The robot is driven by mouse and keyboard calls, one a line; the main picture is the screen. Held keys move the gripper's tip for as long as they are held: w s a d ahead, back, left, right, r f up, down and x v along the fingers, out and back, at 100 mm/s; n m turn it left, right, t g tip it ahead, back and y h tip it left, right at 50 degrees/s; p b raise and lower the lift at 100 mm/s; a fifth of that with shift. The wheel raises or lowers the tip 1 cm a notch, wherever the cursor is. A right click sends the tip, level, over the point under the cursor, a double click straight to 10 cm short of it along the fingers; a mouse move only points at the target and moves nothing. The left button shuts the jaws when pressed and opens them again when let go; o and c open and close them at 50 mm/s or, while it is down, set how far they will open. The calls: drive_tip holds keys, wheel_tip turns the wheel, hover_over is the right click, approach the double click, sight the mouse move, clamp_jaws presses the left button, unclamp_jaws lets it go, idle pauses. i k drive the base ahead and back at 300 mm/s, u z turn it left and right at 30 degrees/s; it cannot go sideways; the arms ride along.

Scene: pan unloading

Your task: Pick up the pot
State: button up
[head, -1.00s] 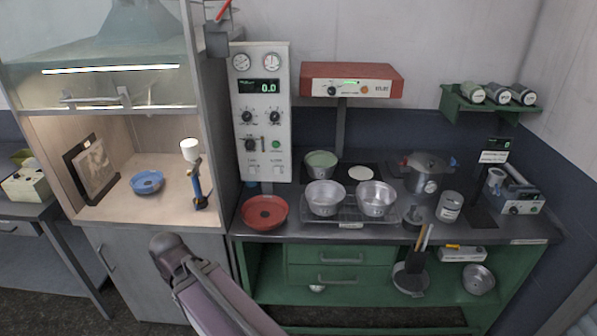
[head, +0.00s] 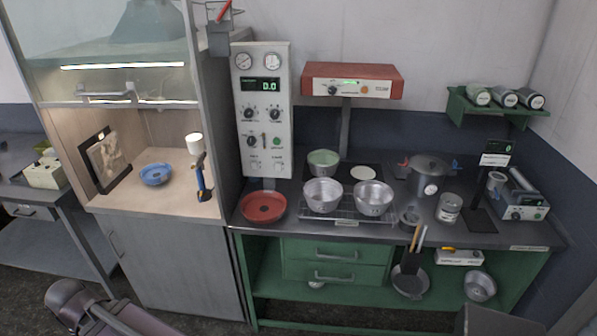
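A grey lidded metal pot (head: 427,172) with small red and blue side grips stands upright on the dark counter, right of the middle in the head view. A small grey cup and a jar stand just in front of it. Two silver metal bowls, the left one (head: 323,194) and the right one (head: 373,197), sit on a wire rack (head: 340,219). A green-lined bowl (head: 323,161) stands behind them. My gripper is not in view; only part of my arm shows at the lower left.
A red pan (head: 263,207) lies at the counter's left. A labelled jar (head: 449,208) and a boxed device (head: 523,209) stand to the right. A red-topped instrument (head: 352,82) rises behind the bowls. The green shelf below holds a black pan (head: 409,283) and a bowl (head: 480,287).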

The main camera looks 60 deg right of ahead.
sight(322, 162)
drive_tip(key=u, duration=0.75)
drive_tip(key=k, duration=1.85)
drive_tip(key=z, duration=1.5)
